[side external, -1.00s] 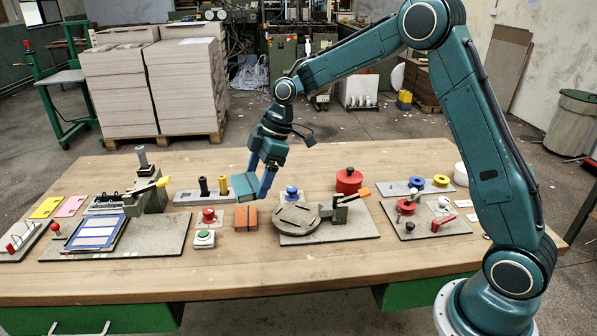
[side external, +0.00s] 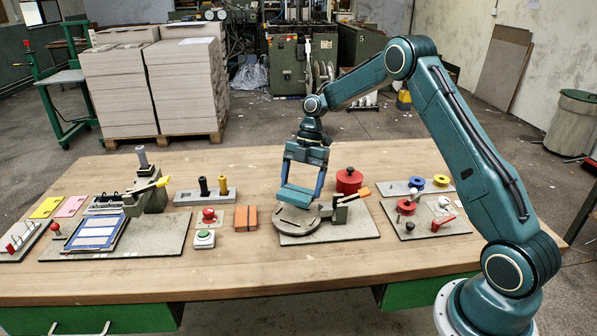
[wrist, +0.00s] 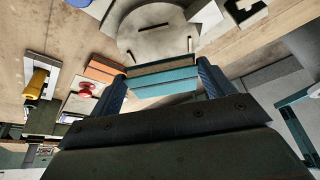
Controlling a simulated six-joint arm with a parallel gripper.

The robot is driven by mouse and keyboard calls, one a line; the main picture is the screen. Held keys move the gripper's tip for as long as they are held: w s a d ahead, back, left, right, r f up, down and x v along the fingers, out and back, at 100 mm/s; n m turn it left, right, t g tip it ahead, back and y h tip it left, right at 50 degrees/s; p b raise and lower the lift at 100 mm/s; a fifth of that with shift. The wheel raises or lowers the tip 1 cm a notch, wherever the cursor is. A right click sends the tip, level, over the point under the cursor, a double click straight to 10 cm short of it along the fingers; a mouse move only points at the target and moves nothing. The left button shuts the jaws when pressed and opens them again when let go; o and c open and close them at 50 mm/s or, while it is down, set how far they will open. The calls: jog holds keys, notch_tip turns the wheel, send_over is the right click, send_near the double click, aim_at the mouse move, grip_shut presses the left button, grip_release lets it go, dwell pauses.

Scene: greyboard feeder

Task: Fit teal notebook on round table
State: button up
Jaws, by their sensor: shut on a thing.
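My gripper (side external: 301,190) is shut on the teal notebook (side external: 297,195), with one blue finger at each end of it. The notebook is held level just above the round table (side external: 294,220), a grey disc on a grey base plate. In the wrist view the teal notebook (wrist: 165,82) spans between the two fingers, and the round table (wrist: 150,30) lies beyond it with dark slots in its top. I cannot tell whether the notebook touches the table. The blue knob seen earlier behind the table is hidden now.
The bench front is clear.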

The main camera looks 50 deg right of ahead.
aim_at(299, 213)
jog(key=shift+f, duration=0.2)
jog(key=shift+f, duration=2)
jog(key=shift+f, duration=0.65)
dwell(1.8)
jog(key=o, duration=0.9)
jog(key=shift+r, duration=0.15)
jog(key=shift+v, duration=6.65)
jog(key=shift+r, duration=0.1)
